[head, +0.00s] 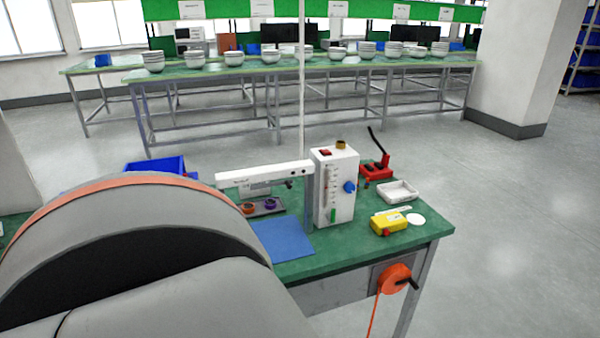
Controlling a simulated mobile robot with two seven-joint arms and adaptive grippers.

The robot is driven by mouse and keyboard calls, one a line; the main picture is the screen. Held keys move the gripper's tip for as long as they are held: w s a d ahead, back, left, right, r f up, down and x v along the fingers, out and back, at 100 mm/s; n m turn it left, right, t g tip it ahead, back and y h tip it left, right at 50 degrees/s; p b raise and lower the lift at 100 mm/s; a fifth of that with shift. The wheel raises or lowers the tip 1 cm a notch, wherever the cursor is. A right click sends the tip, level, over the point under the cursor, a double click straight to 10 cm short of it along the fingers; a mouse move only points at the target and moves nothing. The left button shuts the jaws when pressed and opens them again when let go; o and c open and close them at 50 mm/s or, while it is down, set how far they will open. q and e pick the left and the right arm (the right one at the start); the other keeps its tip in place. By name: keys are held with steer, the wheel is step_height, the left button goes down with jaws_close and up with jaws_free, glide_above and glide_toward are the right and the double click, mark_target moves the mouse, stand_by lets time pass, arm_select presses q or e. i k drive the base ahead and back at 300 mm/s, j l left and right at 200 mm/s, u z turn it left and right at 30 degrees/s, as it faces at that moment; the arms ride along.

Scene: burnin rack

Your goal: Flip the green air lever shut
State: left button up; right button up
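A white upright box (344,192) stands on the green-topped bench. A small green lever (333,215) sits low on its front face and looks roughly upright; it is too small to tell its exact setting. The same box has a red switch (325,152) near the top, a blue knob (349,187) on its right side and a brass-coloured round part (341,145) on top. A large grey link of my own arm with an orange band fills the lower left and hides part of the bench. Neither gripper shows in this view.
The bench (425,234) also holds a blue mat (281,238), a yellow device (388,224), a white tray (397,192), a red hand press (376,170) and a blue bin (155,166). An orange reel (394,279) hangs at its front. Floor at the right is clear.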

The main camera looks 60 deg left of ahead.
mark_target(331, 218)
steer(key=j+u, duration=0.1)
steer(key=u, duration=1.4)
